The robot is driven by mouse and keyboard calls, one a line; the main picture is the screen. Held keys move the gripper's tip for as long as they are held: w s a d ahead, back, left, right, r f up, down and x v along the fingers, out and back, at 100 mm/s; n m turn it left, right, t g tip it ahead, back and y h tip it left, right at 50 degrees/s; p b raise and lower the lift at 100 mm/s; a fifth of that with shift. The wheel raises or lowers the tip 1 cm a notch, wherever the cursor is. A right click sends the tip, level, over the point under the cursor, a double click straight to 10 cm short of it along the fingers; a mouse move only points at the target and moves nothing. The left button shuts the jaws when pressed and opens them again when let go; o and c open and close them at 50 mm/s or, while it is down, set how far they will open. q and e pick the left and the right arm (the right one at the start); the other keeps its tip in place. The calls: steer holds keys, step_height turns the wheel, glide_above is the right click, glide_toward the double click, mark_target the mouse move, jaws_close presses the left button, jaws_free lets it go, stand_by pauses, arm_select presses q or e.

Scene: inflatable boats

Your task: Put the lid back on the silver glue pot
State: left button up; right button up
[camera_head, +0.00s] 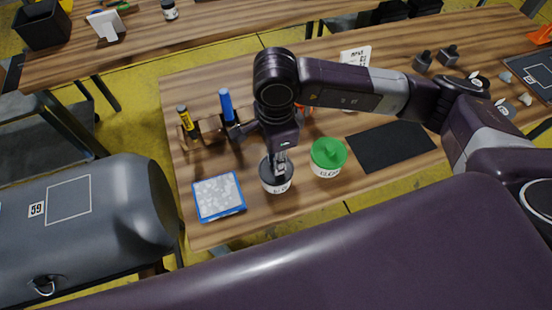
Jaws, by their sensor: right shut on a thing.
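The glue pot (278,187) stands on the wooden table, with a white lettered label on its side. A dark grey lid (268,173) is at its top, and I cannot tell whether it is fully seated. My right gripper (280,166) points down at the lid from above and is shut on it, seemingly at its middle; the fingertips are small and partly hidden. A second pot with a green lid (327,153) stands just to the right, apart from the gripper. My left gripper is not in view.
A blue-edged tray (219,197) lies left of the pot. A wooden rack (205,131) holds a yellow marker (185,118) and a blue tool (227,106) behind it. A black mat (391,148) lies right. The table's front edge is close to the pot.

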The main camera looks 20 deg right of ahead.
steer(key=o, duration=1.4)
steer(key=shift+o, duration=0.2)
steer(key=shift+r, duration=0.15)
steer(key=shift+r+p, duration=1.45)
steer(key=shift+r, duration=1.95)
steer(key=shift+c, duration=0.6)
jaws_close()
steer(key=shift+f, duration=0.25)
steer(key=shift+f+b, duration=3.05)
steer(key=shift+b, duration=0.6)
